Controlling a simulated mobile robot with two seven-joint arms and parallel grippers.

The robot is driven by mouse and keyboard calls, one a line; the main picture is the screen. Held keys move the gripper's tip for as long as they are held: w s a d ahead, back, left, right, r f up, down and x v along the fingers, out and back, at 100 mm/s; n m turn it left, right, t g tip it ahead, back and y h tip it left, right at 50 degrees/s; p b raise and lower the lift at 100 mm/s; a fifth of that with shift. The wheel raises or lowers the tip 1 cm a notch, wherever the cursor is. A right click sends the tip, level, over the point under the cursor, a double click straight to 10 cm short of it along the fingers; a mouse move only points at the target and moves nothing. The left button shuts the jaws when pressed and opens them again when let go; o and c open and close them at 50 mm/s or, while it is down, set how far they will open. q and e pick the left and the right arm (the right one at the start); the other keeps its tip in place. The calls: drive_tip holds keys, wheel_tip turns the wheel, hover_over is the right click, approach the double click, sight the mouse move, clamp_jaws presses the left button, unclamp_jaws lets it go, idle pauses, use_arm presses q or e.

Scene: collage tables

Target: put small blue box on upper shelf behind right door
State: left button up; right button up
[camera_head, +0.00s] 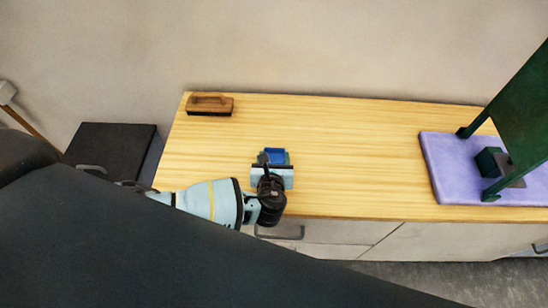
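A small blue box (275,154) is on or just above the wooden sideboard top (340,145), left of its middle. My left gripper (271,169) is right at the near side of the box, seen from above and behind. Its wrist and palm hide the fingertips and the box's near part, so I cannot tell whether the fingers are closed on it. The sideboard's pale front shows a right-hand door panel (440,239), which looks shut, with a dark handle (541,248) at the right edge. No shelf is visible. My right gripper is out of view.
A brown wooden brush-like block (210,105) lies at the back left. A purple mat (437,170) with a dark green stand (520,105) occupies the right end. A black box-like piece (108,146) stands left of the sideboard. The middle of the top is clear.

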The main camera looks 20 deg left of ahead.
sight(274, 151)
use_arm(q)
drive_tip(key=c, duration=0.4)
drive_tip(key=shift+r, duration=0.1)
drive_tip(key=shift+r, duration=0.6)
wheel_tip(274, 151, up, 2)
drive_tip(key=shift+r+p, duration=0.25)
drive_tip(key=shift+p, duration=0.3)
drive_tip(key=s+d, duration=0.1)
drive_tip(key=s, duration=0.4)
drive_tip(key=s+d, duration=0.2)
drive_tip(key=s, duration=0.3)
drive_tip(key=s+d+r+p, duration=0.1)
drive_tip(key=s, duration=0.4)
drive_tip(key=shift+s+d, duration=0.2)
